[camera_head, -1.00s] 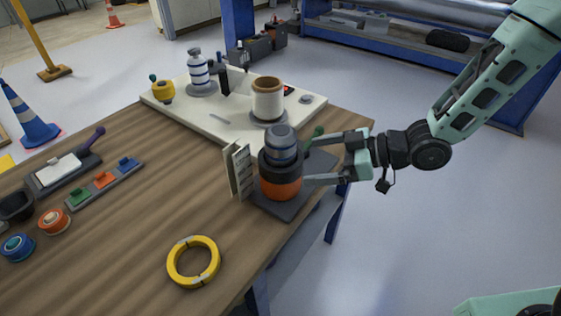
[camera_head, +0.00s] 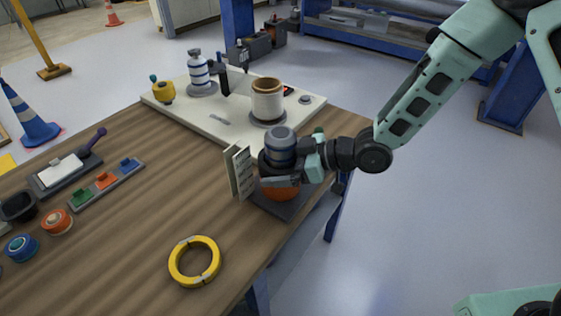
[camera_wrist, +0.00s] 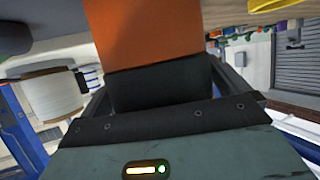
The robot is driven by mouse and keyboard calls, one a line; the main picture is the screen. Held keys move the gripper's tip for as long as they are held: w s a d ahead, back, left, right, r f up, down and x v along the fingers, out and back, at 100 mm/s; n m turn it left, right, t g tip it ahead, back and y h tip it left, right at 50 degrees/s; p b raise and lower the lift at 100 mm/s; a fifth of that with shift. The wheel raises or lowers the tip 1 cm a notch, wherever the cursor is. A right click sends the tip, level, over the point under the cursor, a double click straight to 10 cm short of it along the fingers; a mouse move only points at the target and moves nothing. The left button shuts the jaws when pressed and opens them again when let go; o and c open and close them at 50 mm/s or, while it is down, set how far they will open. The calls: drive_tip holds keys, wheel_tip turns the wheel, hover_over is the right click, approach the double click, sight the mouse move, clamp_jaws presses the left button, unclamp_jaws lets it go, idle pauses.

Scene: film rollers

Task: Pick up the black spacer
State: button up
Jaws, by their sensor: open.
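The black spacer (camera_head: 266,160) is a dark band in a stack on a dark base plate (camera_head: 262,200) near the table's right edge. It sits above an orange roll (camera_head: 281,192) and below a blue-grey capped piece (camera_head: 281,146). My gripper (camera_head: 277,171) is open and reaches around the stack from the right, one finger across its front; the far finger is hidden. In the wrist view, the black spacer (camera_wrist: 160,87) and the orange roll (camera_wrist: 145,38) fill the space between my fingers, with the picture roughly upside down. I cannot tell whether the fingers touch.
A slatted pale stand (camera_head: 238,171) is close left of the stack. A yellow ring (camera_head: 194,262) lies in front. The table's middle is clear.

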drive_tip(key=c, duration=0.9)
